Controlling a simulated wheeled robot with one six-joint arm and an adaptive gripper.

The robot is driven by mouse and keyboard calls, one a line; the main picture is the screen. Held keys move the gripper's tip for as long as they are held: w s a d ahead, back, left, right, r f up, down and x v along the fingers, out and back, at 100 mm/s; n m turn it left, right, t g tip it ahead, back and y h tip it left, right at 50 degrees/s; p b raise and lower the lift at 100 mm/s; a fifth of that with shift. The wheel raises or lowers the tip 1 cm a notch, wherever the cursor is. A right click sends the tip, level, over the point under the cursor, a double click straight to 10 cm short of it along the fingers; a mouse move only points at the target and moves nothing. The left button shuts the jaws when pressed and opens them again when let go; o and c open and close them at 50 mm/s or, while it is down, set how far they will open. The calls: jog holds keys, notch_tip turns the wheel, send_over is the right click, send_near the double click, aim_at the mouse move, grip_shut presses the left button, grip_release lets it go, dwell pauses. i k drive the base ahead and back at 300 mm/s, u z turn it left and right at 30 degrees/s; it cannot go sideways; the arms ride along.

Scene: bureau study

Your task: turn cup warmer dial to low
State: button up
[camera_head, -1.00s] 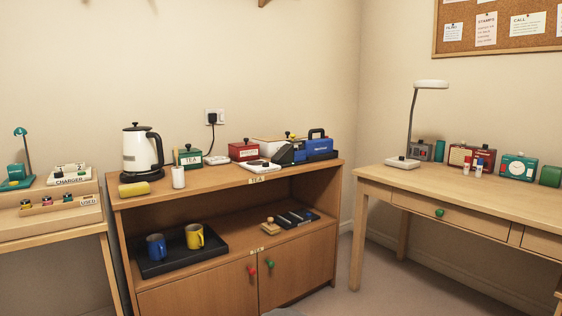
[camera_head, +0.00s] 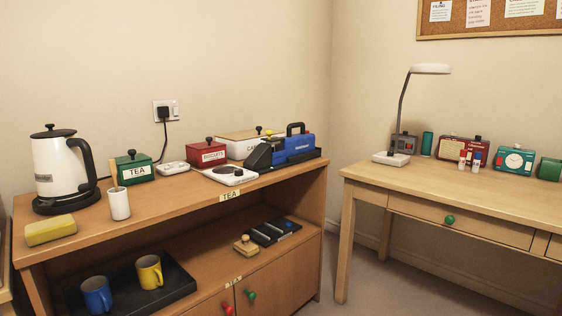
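What looks like the cup warmer (camera_head: 240,180) is a low white unit with a dark round plate (camera_head: 228,170). It sits near the front edge of the tea cabinet's top (camera_head: 180,195), right of its middle. No mug stands on its plate. Its dial is too small to make out, so I cannot tell its setting. My gripper is not in view.
A red biscuit box (camera_head: 206,155) stands behind the warmer, and a dark wedge-shaped thing (camera_head: 258,155) and a blue toolbox (camera_head: 298,147) stand to its right. Left are a green tea box (camera_head: 133,170), white cup (camera_head: 119,204) and kettle (camera_head: 60,168). A desk (camera_head: 450,197) stands right.

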aim_at(238, 172)
jog(key=z, duration=0.2)
jog(key=i, duration=0.8)
jog(key=u, duration=0.75)
jog(key=i, duration=0.8)
jog(key=u, duration=0.85)
